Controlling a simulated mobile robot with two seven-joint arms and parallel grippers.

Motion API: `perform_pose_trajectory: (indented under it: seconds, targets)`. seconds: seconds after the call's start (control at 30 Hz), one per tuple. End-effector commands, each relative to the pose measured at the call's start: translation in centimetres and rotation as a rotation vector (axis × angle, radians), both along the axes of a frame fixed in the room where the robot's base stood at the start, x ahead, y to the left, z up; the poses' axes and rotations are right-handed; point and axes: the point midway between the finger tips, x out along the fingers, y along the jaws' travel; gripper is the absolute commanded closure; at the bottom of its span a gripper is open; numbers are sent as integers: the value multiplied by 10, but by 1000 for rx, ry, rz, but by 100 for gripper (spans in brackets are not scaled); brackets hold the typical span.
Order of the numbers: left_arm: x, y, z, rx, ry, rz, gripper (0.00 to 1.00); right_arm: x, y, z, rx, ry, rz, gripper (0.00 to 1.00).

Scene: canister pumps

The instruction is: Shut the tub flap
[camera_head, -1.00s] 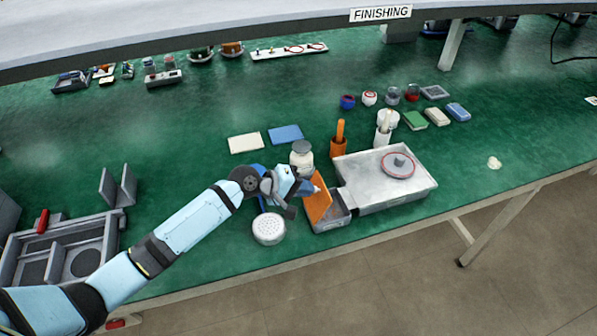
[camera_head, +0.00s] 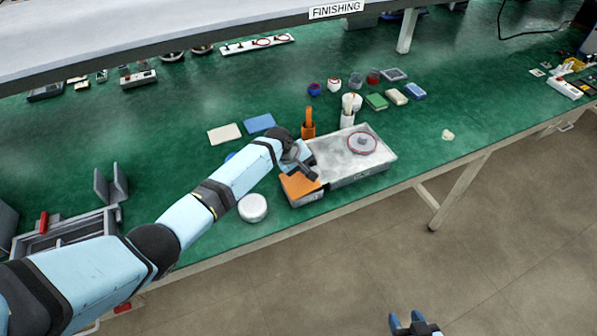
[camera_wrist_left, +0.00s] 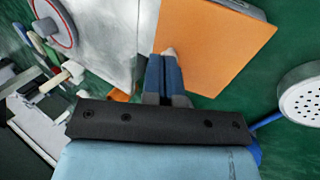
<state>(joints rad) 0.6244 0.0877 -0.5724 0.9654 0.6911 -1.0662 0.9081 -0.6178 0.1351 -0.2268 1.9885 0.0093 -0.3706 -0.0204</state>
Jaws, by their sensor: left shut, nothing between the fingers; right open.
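The tub's orange flap (camera_head: 301,184) lies over the top of the small grey tub (camera_head: 307,199) near the table's front edge. It looks about level; I cannot tell if it is fully flush. The flap also shows in the left wrist view (camera_wrist_left: 218,42). My left gripper (camera_head: 313,173) is at the flap's back right part. In the left wrist view its blue fingers (camera_wrist_left: 168,58) are shut and empty, with the tips over the flap's edge; contact is unclear. My right gripper (camera_head: 406,317) is open and empty, low in the head view, away from the table.
A grey box (camera_head: 345,165) with a red-ringed disc stands right beside the tub. A white perforated round lid (camera_head: 252,208) lies to the left.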

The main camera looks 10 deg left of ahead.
Motion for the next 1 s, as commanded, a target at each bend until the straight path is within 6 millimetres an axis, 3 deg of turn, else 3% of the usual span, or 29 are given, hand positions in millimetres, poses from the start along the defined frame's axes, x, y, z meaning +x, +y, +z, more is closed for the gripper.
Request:
perform_pose_trajectory:
  seconds: [0.4,1.0]
  targets:
    - [12,-9,-17,-8,-4,1,100,0,2,-3,3,1,4,54]
    - [12,-12,-21,-9,-2,0,100,1,2,-3,3,-2,5,54]
